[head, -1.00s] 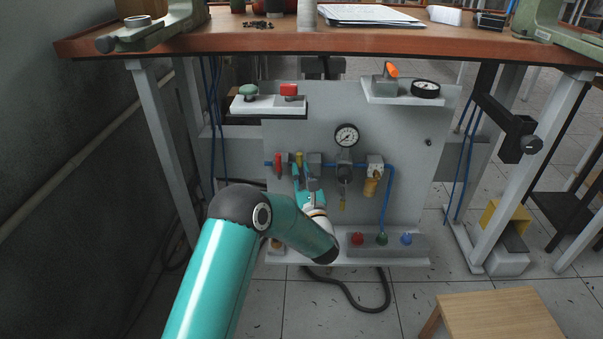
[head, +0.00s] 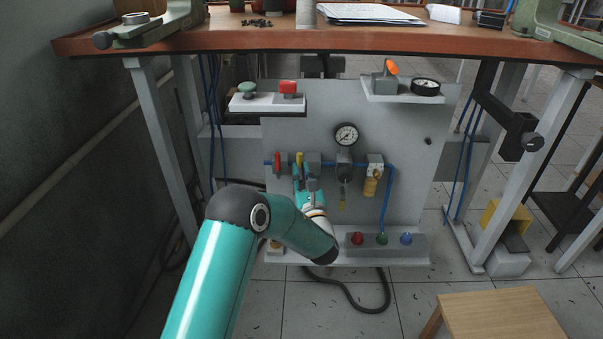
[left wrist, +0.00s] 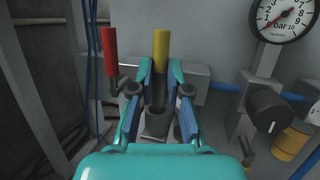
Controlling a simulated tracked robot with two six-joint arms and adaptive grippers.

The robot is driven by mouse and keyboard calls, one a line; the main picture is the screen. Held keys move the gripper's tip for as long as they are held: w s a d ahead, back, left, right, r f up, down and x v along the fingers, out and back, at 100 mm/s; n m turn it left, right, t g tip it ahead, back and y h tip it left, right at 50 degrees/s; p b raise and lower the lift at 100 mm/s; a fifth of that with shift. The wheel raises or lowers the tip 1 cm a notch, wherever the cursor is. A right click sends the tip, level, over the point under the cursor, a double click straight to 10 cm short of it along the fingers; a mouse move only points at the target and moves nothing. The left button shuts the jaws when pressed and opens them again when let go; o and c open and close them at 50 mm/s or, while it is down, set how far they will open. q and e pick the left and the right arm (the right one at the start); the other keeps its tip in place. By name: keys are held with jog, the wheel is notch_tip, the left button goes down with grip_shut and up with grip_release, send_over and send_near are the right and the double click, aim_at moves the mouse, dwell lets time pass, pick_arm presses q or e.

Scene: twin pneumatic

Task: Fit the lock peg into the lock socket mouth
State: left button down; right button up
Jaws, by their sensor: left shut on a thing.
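My left gripper (left wrist: 160,80) has its two fingers on either side of a dark upright shaft below a yellow handle (left wrist: 161,50), and is shut on this yellow-topped piece, which I take as the lock peg. A grey cylinder (left wrist: 155,124) with a dark top sits lower between the fingers. I cannot tell whether it is the lock socket or how the shaft meets it. In the head view the yellow handle (head: 299,160) stands just above my left gripper (head: 303,177), at the panel's left valve row. My right gripper is not in view.
A red lever (left wrist: 109,52) stands close left of the gripper. A pressure gauge (head: 346,134) and a black knob (left wrist: 271,110) are to the right. The panel (head: 410,150) is close behind. A shelf (head: 268,104) with green and red buttons overhangs above.

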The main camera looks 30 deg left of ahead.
pick_arm(q)
jog(key=shift+f+b, duration=1.85)
jog(key=shift+f, duration=0.2)
jog(key=c, duration=1.1)
grip_release()
jog(key=shift+o, duration=0.2)
jog(key=shift+s, duration=0.1)
send_near(302, 185)
jog(key=shift+s+d+r, duration=0.2)
jog(key=shift+s+d, duration=0.65)
jog(key=shift+s, duration=0.3)
jog(key=shift+r, duration=0.1)
